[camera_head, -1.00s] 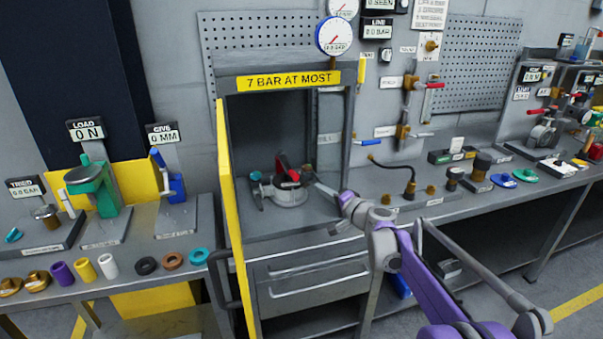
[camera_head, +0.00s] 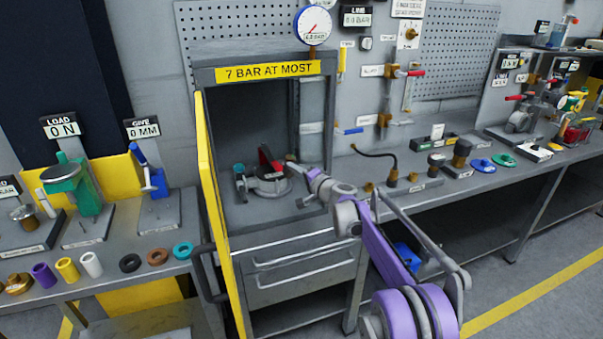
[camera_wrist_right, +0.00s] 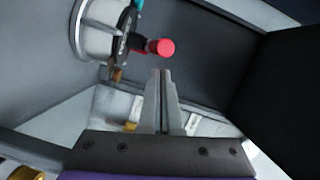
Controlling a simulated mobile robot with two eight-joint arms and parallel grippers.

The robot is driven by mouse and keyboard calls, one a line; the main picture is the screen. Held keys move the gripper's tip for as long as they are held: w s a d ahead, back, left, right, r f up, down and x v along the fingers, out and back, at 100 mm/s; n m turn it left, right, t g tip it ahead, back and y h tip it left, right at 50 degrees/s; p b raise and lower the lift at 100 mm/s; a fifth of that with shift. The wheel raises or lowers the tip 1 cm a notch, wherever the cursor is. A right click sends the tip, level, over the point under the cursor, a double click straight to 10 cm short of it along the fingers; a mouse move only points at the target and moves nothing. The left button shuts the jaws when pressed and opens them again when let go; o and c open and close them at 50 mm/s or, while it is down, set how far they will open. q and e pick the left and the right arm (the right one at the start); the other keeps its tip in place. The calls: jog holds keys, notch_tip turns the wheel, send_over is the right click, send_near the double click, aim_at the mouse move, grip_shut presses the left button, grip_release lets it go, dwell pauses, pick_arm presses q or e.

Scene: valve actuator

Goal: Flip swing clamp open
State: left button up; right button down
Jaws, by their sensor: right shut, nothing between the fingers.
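The swing clamp (camera_head: 268,182) stands on the floor of the open cabinet, a round grey metal body with a dark top. In the right wrist view the clamp's metal body (camera_wrist_right: 98,28) is at the upper left, and the red end of the handle (camera_wrist_right: 165,47) points towards the fingers. My right gripper (camera_head: 297,164) reaches in from the cabinet's right side, beside the clamp. Its fingers (camera_wrist_right: 163,78) are shut and empty, with the red end just beyond the tips. I cannot tell whether they touch. My left gripper is not in view.
The cabinet has a "7 BAR AT MOST" sign (camera_head: 268,71), a yellow open door (camera_head: 215,210) on the left and a post on the right near my arm. Loose rings (camera_head: 130,263) lie on the left bench. Valves and fittings fill the right bench.

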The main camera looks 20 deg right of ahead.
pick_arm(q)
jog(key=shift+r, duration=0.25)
pick_arm(e)
jog(key=shift+x, duration=1.55)
